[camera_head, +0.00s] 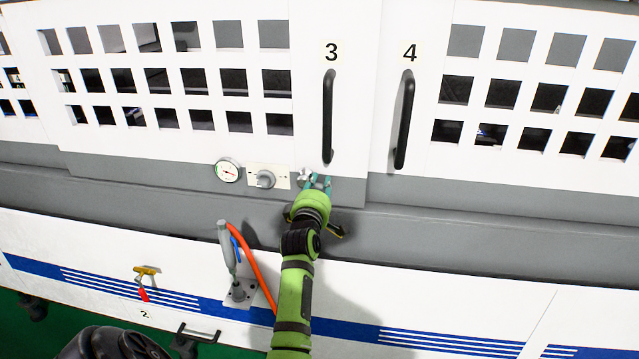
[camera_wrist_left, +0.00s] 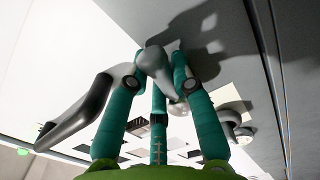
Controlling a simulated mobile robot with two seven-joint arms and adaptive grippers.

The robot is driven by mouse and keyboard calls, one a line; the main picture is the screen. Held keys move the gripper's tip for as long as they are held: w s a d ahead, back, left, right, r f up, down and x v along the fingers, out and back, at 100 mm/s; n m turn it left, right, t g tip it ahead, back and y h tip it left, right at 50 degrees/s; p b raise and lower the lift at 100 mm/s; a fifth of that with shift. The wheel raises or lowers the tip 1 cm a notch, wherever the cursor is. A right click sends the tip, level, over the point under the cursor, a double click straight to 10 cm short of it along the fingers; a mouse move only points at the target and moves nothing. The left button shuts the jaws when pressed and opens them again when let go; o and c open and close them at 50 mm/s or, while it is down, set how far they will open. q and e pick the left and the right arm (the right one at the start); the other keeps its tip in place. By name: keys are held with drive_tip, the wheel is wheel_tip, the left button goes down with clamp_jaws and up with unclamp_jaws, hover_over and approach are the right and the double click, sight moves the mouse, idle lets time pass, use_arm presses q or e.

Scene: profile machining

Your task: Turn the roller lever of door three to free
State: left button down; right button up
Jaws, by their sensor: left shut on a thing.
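Door three (camera_head: 311,110) is a white door marked 3, with a black vertical handle (camera_head: 328,115). The handle also shows at the left of the left wrist view (camera_wrist_left: 75,118). A small grey roller lever (camera_head: 303,174) sits on the grey strip at the door's lower edge, partly hidden by my left gripper (camera_head: 319,181). In the left wrist view, the teal fingers of my left gripper (camera_wrist_left: 158,75) are shut on the grey lever (camera_wrist_left: 153,66). My right gripper is not in view.
A dial gauge (camera_head: 228,170) and a plate with a round knob (camera_head: 264,179) sit left of the lever. Door four's handle (camera_head: 404,120) is to the right. Below, a grey upright tool with an orange hose (camera_head: 256,268) stands left of my arm.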

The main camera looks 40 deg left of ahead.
use_arm(q)
drive_tip(key=shift+a+r+n+p, duration=0.15)
drive_tip(key=shift+r+n+p, duration=0.4)
drive_tip(key=shift+n, duration=0.75)
drive_tip(key=c, duration=1)
unclamp_jaws()
drive_tip(key=shift+c, duration=0.2)
drive_tip(key=shift+f, duration=0.15)
